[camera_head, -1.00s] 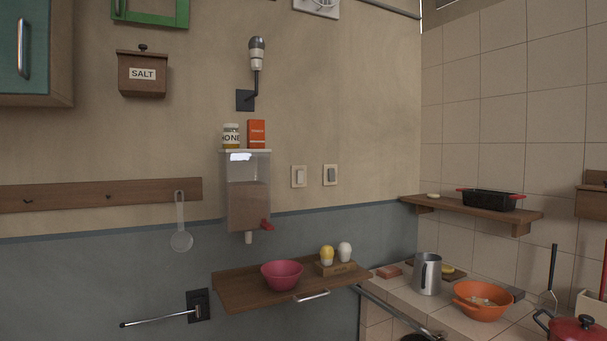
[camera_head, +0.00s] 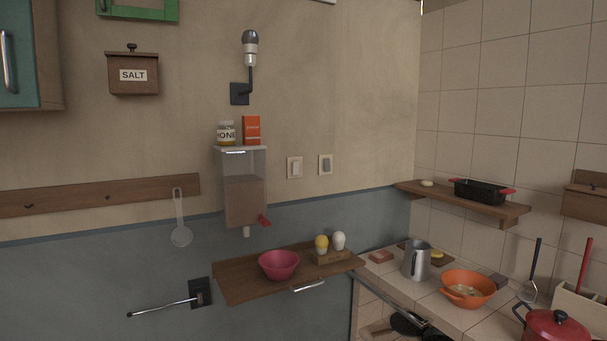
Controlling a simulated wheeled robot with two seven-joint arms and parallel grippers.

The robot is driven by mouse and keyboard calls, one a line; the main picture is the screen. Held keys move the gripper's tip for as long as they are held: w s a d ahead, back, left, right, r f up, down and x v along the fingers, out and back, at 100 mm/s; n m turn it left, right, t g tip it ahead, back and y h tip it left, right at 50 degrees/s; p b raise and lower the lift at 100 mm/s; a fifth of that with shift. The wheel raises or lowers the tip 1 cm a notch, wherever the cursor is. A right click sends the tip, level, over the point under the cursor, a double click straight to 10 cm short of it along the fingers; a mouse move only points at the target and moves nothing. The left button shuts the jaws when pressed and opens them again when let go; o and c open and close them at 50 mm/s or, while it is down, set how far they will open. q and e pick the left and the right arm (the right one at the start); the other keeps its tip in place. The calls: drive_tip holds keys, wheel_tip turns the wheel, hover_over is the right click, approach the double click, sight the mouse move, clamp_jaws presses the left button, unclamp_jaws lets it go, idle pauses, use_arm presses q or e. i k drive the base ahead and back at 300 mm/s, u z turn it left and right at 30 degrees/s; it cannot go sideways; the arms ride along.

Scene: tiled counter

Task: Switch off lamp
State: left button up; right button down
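A wall lamp (camera_head: 250,60) with a dark bulb-shaped top and a white collar stands on a bent black arm, fixed to a dark wall plate (camera_head: 240,94). I cannot tell whether it is lit. Two light switches sit on the wall to the lower right of the lamp: a white one (camera_head: 295,168) and one with a grey rocker (camera_head: 326,164). Which one belongs to the lamp does not show. Neither of my grippers is in view.
A dispenser (camera_head: 245,190) with a honey jar and an orange box on top hangs left of the switches. Below, a wooden shelf (camera_head: 232,284) holds a red bowl (camera_head: 279,264). A tiled counter (camera_head: 403,290) with a pot and pans is at the right.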

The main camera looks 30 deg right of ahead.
sight(295, 165)
drive_tip(key=z, duration=0.55)
drive_tip(key=k, duration=0.65)
drive_tip(key=z, duration=1)
drive_tip(key=i, duration=1.7)
drive_tip(key=u, duration=1)
drive_tip(key=i, duration=0.55)
drive_tip(key=u, duration=0.5)
